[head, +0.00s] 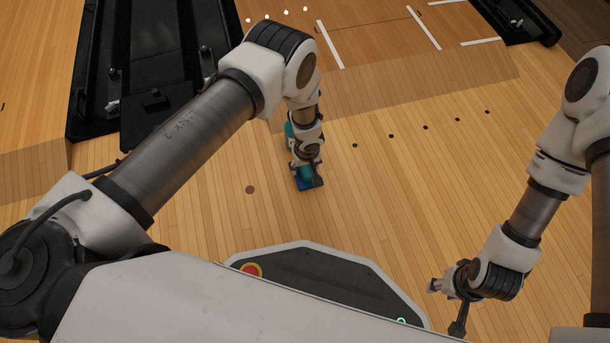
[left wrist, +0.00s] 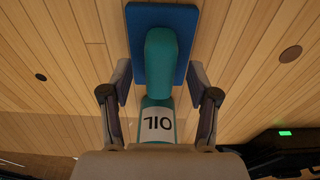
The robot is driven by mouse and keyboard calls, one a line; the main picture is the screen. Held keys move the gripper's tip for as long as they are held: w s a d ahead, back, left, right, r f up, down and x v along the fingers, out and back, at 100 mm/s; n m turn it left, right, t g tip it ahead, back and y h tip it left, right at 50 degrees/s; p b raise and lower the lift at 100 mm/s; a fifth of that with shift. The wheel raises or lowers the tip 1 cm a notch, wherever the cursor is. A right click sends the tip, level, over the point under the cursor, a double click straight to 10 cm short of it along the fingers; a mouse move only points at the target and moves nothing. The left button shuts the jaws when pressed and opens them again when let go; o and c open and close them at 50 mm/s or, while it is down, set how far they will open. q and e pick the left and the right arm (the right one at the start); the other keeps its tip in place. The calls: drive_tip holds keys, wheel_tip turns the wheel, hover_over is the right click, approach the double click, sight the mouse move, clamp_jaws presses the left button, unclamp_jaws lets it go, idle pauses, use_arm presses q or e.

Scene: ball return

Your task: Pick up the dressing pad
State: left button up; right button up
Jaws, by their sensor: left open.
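The dressing pad shows in the left wrist view as a flat blue rectangle (left wrist: 190,17) with a teal body (left wrist: 160,65) on it. My left gripper is open, with one finger on each side of the teal body. Gaps show between fingers and body in the wrist view. My right gripper (head: 446,308) hangs empty at lower right, its fingers spread apart.
The floor is wooden planks with small dark dots (head: 391,136) and a larger round spot (head: 250,190). A long black structure (head: 115,70) lies at upper left, and another dark one (head: 525,20) at upper right. The planks between my arms are clear.

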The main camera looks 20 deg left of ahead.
use_arm(q)
drive_tip(key=shift+f, duration=0.5)
drive_tip(key=shift+r, duration=0.2)
clamp_jaws()
use_arm(e)
drive_tip(key=shift+f, duration=0.15)
use_arm(q)
drive_tip(key=shift+a+r, duration=0.1)
